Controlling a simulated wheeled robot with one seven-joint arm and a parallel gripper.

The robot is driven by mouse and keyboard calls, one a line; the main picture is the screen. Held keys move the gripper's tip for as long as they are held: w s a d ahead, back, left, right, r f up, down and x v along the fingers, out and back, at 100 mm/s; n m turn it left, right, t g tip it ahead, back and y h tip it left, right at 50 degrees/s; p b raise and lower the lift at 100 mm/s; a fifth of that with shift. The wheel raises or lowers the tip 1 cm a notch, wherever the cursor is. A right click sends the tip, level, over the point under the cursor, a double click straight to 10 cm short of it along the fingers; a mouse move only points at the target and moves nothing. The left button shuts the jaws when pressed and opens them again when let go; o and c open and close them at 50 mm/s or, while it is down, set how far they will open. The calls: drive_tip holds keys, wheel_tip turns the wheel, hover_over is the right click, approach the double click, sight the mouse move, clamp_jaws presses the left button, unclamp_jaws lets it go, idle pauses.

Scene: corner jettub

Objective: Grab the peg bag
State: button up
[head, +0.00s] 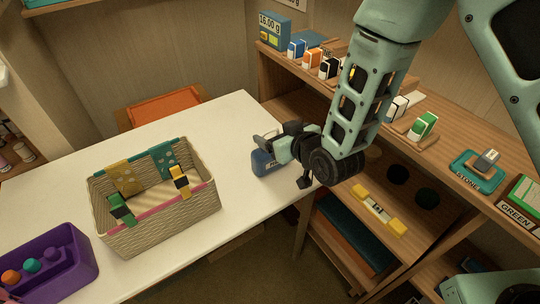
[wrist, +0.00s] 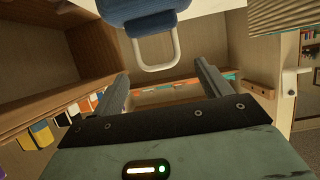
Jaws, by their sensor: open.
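The likely peg bag (head: 264,163) is a small dark blue bag with partly hidden lettering, standing on the white table near its right edge. In the wrist view the blue bag (wrist: 145,14) is at the top, with its pale loop handle (wrist: 176,48) pointing down the picture. My gripper (head: 268,140) is at the bag's upper part in the head view and hides some of it. In the wrist view my gripper's two fingers (wrist: 161,72) are apart, one on each side of the handle's end. I cannot tell whether they touch it.
A woven basket (head: 150,222) with coloured clips stands on the white table (head: 60,190), left of the bag. A purple holder (head: 55,283) is at front left. A wooden shelf unit (head: 455,140) with boxes stands close on the right. An orange-seated chair (head: 165,106) is behind the table.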

sight(271, 131)
drive_tip(key=shift+p+x, duration=0.7)
drive_tip(key=shift+x, duration=2)
drive_tip(key=shift+s, duration=0.1)
drive_tip(key=c, duration=1.4)
